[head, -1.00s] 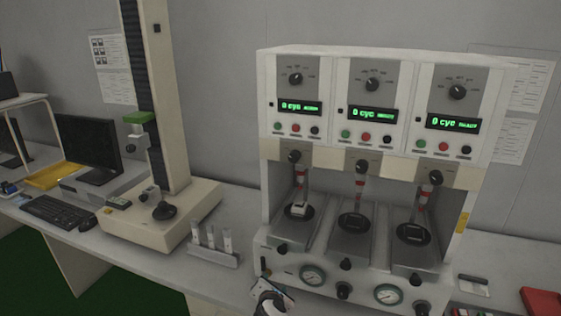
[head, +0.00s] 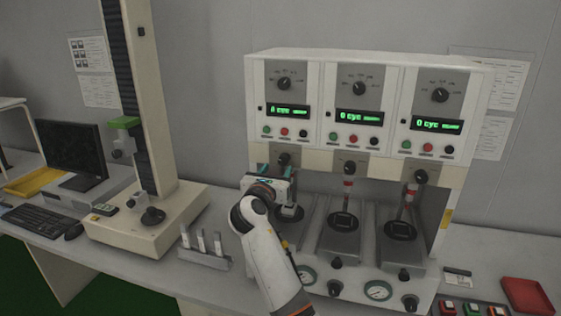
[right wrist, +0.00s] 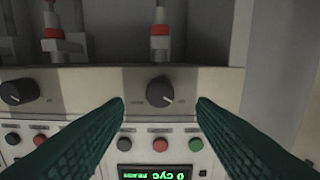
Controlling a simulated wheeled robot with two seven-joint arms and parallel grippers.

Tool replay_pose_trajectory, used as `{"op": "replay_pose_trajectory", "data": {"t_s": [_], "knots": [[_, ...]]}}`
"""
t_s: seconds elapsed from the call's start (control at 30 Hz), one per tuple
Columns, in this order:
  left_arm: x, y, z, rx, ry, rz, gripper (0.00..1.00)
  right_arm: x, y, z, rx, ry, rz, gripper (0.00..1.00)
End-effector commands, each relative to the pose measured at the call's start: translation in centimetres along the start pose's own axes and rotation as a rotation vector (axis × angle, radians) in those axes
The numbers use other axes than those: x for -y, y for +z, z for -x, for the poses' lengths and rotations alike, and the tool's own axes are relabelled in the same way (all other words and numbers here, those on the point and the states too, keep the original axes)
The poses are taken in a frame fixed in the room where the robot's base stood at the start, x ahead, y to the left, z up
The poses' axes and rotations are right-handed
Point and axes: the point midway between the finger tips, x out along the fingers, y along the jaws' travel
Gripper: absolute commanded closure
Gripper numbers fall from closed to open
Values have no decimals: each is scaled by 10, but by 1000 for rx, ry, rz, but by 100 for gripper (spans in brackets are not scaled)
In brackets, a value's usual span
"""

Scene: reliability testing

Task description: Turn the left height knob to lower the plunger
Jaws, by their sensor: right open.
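The left height knob (head: 283,159) is a black dial on the beige band of the white three-station tester. In the right wrist view, which is upside down, this knob (right wrist: 160,91) sits between my two teal fingers, with gaps on both sides. My right gripper (head: 276,172) is open just below and in front of the knob in the head view. The left plunger, with its red band (right wrist: 160,30), shows in the wrist view; my gripper mostly hides it in the head view. A white block (head: 291,212) shows at the left station. My left gripper is out of view.
The middle knob (head: 349,168) and right knob (head: 420,177) are on the same band. Buttons and a green display (right wrist: 152,172) are close to my fingers. A vial rack (head: 205,258) and a tall column stand (head: 150,235) are to the left.

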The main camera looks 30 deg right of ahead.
Motion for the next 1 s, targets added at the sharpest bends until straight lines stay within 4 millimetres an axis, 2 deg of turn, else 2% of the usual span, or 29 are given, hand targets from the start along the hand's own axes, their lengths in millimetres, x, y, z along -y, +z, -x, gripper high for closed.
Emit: {"op": "replay_pose_trajectory", "data": {"t_s": [0.1, 0.3, 0.67, 0.77, 0.93, 1.0], "knots": [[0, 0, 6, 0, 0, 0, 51, 0, -2, -22, 2, 1, 1, 49], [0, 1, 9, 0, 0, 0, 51, 0, -1, -45, 1, 0, 0, 49], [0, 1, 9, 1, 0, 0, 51, 0, 1, -51, 1, -1, -1, 49], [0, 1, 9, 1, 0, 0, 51, 0, 1, -51, 1, -1, -1, 62], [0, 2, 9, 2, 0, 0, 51, 0, 1, -51, 1, -1, -1, 90], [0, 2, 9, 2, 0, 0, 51, 0, 1, -51, 1, -1, -1, 93]]}}
